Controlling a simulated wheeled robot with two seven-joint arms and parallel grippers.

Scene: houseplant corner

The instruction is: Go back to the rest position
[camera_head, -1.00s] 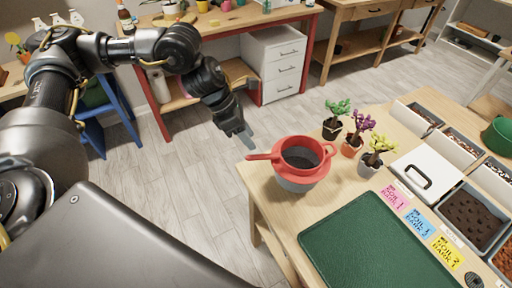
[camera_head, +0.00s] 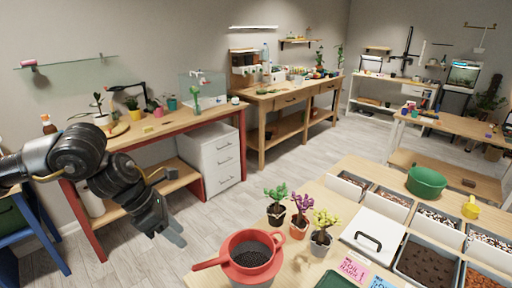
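My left gripper (camera_head: 172,228) hangs at the end of my dark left arm, on the left of the head view. It is over the floor, left of the near table (camera_head: 352,170) and apart from it. Its fingers point down and to the right, and nothing shows between them. From this side I cannot tell if they are open or shut. My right gripper is out of view.
The near table holds a red handled strainer (camera_head: 208,264) with dark grains inside, several small potted plants, soil bins, a white lidded box (camera_head: 373,238) and a green bowl (camera_head: 426,181). A red-framed bench (camera_head: 160,127) stands behind my arm. Floor between is clear.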

